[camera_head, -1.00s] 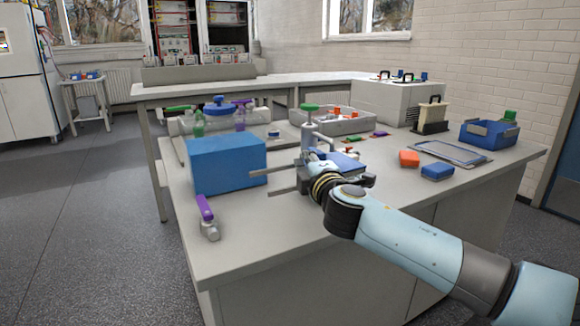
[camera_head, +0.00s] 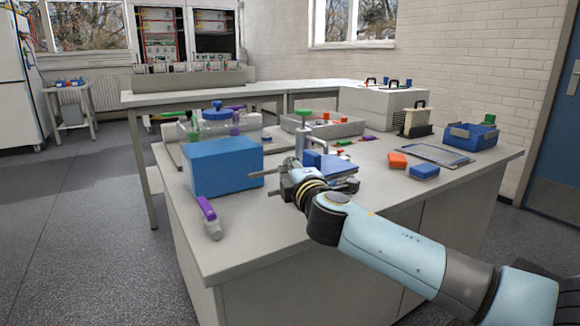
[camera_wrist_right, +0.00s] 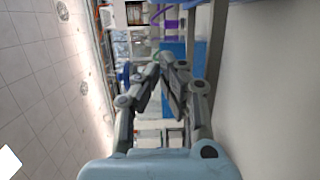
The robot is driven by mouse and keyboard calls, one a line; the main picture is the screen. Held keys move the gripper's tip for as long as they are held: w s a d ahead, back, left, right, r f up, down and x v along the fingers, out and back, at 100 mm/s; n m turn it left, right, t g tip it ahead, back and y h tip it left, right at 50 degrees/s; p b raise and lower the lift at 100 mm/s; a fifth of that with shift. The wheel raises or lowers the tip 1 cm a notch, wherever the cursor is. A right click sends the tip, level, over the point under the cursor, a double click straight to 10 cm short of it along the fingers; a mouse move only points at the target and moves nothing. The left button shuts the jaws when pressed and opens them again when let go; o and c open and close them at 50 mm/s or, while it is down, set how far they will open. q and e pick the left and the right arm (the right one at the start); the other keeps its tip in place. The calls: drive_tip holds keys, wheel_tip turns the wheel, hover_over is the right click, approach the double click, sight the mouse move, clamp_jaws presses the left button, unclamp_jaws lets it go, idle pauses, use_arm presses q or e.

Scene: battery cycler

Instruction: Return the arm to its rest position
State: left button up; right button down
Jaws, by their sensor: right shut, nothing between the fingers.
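My right arm comes in from the lower right in the head view and reaches over the front of the bench (camera_head: 275,238). Its gripper (camera_head: 272,180) is just right of a large blue box (camera_head: 224,166), above the bench top. In the right wrist view the fingers of the right gripper (camera_wrist_right: 162,66) come together at the tips with nothing between them. My left gripper is in neither view.
A purple-handled tool (camera_head: 208,216) lies near the left front edge. An orange block (camera_head: 397,160), a blue block (camera_head: 424,171) and a blue bin (camera_head: 471,137) stand to the right.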

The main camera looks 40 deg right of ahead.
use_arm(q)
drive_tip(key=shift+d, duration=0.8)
use_arm(e)
drive_tip(key=v, duration=0.8)
drive_tip(key=shift+f, duration=0.15)
